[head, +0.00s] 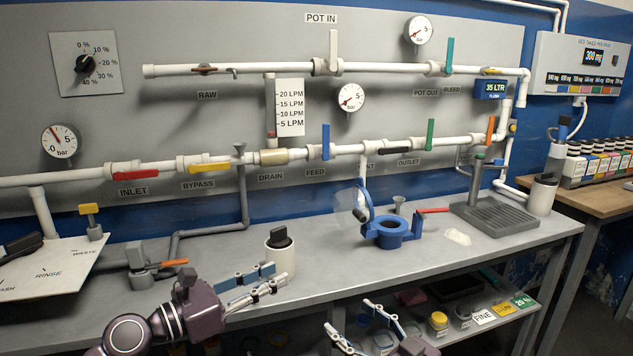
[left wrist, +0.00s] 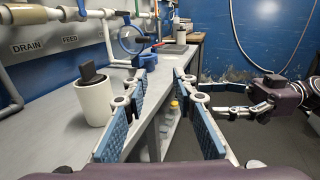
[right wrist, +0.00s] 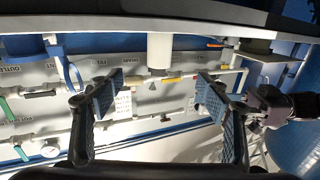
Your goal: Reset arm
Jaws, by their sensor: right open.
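My left gripper (head: 278,271) is in front of the bench's near edge, beside a white canister with a dark top (head: 281,260). Its fingers are apart and empty in the left wrist view (left wrist: 160,74), where the canister (left wrist: 95,103) stands left of them. I cannot tell from the head view whether they touch it. My right gripper (head: 347,314) is low at the bottom of the head view, in front of the bench. In the right wrist view (right wrist: 160,82) its fingers are wide apart with nothing held; that view is upside down.
The grey bench (head: 330,280) holds a blue ring stand (head: 388,234) with a round lens, a drip tray (head: 492,216) and another white canister (head: 542,195). Pipes with coloured valves run along the back panel. A lower shelf (head: 470,325) carries small jars. Bare bench top lies around the canister.

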